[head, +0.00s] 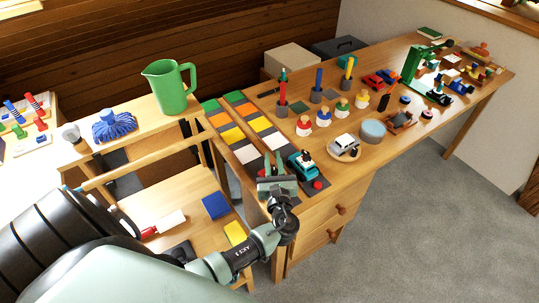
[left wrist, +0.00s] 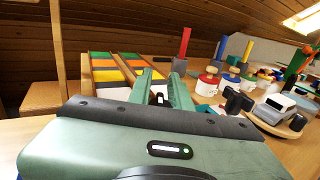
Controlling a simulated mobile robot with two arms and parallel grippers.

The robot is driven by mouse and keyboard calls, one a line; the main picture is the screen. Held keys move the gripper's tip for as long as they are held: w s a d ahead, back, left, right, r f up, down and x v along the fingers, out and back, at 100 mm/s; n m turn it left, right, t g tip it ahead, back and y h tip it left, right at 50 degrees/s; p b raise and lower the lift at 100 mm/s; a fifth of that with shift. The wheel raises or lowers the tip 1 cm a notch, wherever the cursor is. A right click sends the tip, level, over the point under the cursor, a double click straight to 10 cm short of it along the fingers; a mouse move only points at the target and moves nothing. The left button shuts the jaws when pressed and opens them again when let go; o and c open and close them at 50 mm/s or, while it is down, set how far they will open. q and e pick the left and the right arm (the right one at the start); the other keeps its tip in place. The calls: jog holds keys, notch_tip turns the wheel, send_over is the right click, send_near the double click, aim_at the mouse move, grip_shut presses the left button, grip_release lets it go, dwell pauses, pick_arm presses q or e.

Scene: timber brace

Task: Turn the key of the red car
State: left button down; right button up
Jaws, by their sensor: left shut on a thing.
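A small red car (head: 373,82) stands toward the back of the long wooden desk, beside a blue one; its key is too small to make out. My left gripper (head: 275,163) is over the desk's near left end, well apart from the red car. It is just left of a teal car (head: 302,163) with a red part beside it. In the left wrist view, the gripper's green fingers (left wrist: 161,82) are close together on a small dark and light thing (left wrist: 159,99), mostly hidden between them; I cannot tell what it is. My right gripper is out of view.
A white car (head: 345,144) on a round wooden board, a blue-grey round block (head: 372,131) and several peg toys stand between my gripper and the red car. Coloured tile strips (head: 236,123) lie behind the gripper. A green pitcher (head: 168,87) stands on the left.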

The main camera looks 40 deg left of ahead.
aim_at(276, 169)
pick_arm(q)
jog(key=m+t+h, duration=0.1)
jog(key=m+h, duration=0.1)
jog(key=shift+w+d+t+h, duration=0.2)
jog(key=shift+t+h, duration=0.1)
jog(key=shift+t, duration=0.1)
jog(key=shift+w+d+m+t+h, duration=0.1)
jog(key=shift+d+m+t+h, duration=0.1)
jog(key=shift+m+t+h, duration=0.4)
jog(key=h, duration=0.1)
jog(key=m+h+b, duration=0.1)
jog(key=shift+w+d+f+m+t+h, duration=0.1)
jog(key=shift+d+f+m+t+h, duration=0.05)
jog(key=shift+d+m+t+h, duration=0.2)
jog(key=m+h+b, duration=0.2)
jog(key=h+b, duration=0.1)
jog(key=d+m+h+b, duration=0.1)
jog(key=m+h+b, duration=0.1)
jog(key=h+b, duration=0.1)
jog(key=shift+w+d+f+t+h+b, duration=0.1)
jog(key=shift+d+t+h+b, duration=0.15)
jog(key=shift+t+b, duration=0.15)
jog(key=shift+d+r+m+h+b, duration=0.25)
jog(key=shift+m+h+b, duration=0.3)
jog(key=shift+h+b, duration=0.35)
jog(key=shift+a, duration=0.1)
jog(key=c, duration=1.4)
grip_release()
jog(key=shift+o, duration=0.2)
